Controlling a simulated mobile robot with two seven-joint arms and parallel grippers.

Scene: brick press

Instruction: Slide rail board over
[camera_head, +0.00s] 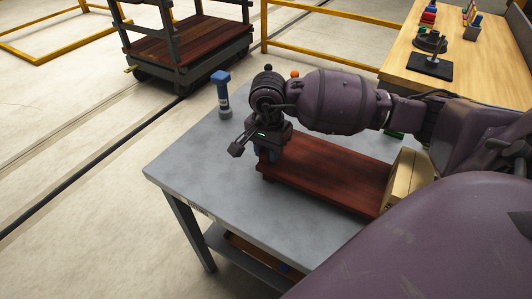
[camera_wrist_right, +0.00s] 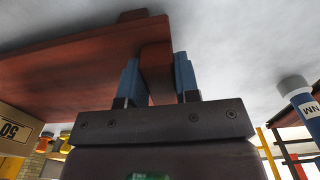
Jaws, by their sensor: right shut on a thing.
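The reddish-brown rail board (camera_head: 335,172) lies on the grey table (camera_head: 205,170), its near left end under my right gripper (camera_head: 268,152). In the wrist view, the board (camera_wrist_right: 75,65) shows with a raised wooden rail (camera_wrist_right: 156,70) at its edge. My right gripper (camera_wrist_right: 157,82) has its blue fingers on either side of this rail, shut on it. My left gripper is in neither view.
A tan box (camera_head: 408,180) stands at the board's right end. A blue-and-grey bottle-like thing (camera_head: 222,97) stands upright near the table's back left edge. The table's left part is clear. A wooden bench (camera_head: 390,55) and a cart (camera_head: 190,45) stand behind.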

